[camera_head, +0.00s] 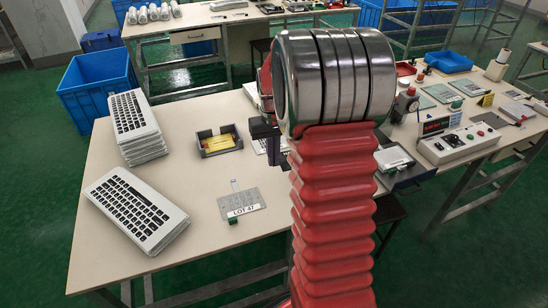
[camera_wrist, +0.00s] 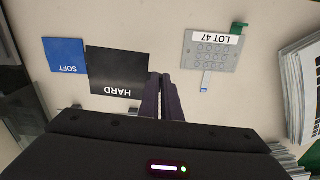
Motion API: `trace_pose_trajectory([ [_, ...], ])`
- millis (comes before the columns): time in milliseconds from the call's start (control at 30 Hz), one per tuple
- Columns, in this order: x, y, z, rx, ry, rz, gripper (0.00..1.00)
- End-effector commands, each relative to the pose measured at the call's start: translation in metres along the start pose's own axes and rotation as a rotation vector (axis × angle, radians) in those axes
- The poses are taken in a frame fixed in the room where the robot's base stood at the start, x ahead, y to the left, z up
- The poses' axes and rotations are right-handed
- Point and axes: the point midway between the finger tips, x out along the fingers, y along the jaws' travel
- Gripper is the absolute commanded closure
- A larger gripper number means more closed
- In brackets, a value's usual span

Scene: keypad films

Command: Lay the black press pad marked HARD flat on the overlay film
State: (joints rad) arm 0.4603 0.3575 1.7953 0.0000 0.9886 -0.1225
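The black pad marked HARD (camera_wrist: 117,70) lies face up in the wrist view, its lettering upside down. A blue pad marked SOFT (camera_wrist: 63,55) is to its left. The grey overlay film (camera_wrist: 211,52), with round key outlines, a LOT 47 label and a narrow tail, lies to the right; it also shows on the table in the head view (camera_head: 240,201). My gripper (camera_wrist: 161,75) has its two dark fingers close together, just right of the HARD pad. I see nothing between them. The pads are not clearly visible in the head view.
Stacks of keyboards (camera_head: 137,208) (camera_head: 133,115) stand on the left of the table (camera_head: 187,178). A tray with yellow pieces (camera_head: 218,141) lies behind the film. A small green block (camera_head: 233,221) is at the film's edge. A control box (camera_head: 459,143) stands at right.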

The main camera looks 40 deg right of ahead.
Motion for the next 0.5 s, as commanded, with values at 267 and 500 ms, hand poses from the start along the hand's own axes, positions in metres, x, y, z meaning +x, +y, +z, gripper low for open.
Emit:
trace_pose_trajectory([
  [267,0.001,-0.003,-0.001,-0.004,0.000,0.000,1.00],
  [500,0.005,-0.044,-0.006,-0.063,-0.001,0.000,1.00],
])
